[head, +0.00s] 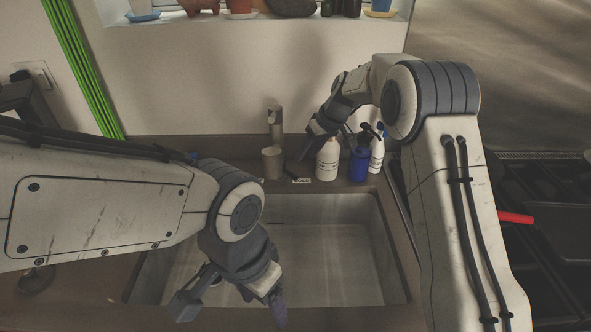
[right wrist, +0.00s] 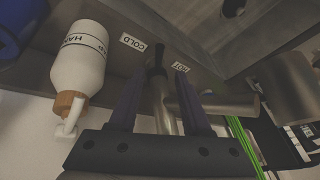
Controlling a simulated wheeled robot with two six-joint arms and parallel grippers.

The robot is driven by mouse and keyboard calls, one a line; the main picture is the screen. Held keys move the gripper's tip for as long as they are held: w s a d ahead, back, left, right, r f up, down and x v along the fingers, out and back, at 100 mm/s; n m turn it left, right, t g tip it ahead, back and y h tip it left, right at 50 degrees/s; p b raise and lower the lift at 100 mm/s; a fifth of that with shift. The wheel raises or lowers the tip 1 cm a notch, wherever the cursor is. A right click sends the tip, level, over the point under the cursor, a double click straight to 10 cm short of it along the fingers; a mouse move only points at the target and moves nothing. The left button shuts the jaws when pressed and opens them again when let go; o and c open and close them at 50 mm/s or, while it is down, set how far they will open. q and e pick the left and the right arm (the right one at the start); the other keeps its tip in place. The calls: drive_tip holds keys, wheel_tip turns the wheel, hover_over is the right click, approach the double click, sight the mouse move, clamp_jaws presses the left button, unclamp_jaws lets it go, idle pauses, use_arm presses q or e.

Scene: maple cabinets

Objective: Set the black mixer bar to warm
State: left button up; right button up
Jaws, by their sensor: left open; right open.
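The black mixer bar (right wrist: 154,57) is on the metal faucet in the right wrist view. It lies between the spread fingers of my right gripper (right wrist: 159,78), and I cannot tell whether they touch it. The bar points between the COLD label (right wrist: 133,42) and the HOT label (right wrist: 181,67), nearer COLD. In the head view the faucet (head: 274,120) stands behind the sink, with my right gripper (head: 303,150) just right of it; the bar is hard to make out there. My left gripper (head: 232,300) is open and empty over the sink's front left.
A white soap bottle (head: 327,160), a blue bottle (head: 359,165) and another white bottle (head: 377,155) stand close to the right of the faucet. The sink (head: 330,250) is empty. Pots and ornaments line the windowsill (head: 250,25). A stove (head: 550,230) is at right.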

sight(289, 173)
drive_tip(key=p+x, duration=0.3)
drive_tip(key=x, duration=0.6)
drive_tip(key=shift+w+a+f, duration=0.15)
drive_tip(key=shift+a+f, duration=0.1)
drive_tip(key=shift+f, duration=0.35)
clamp_jaws()
idle(0.8)
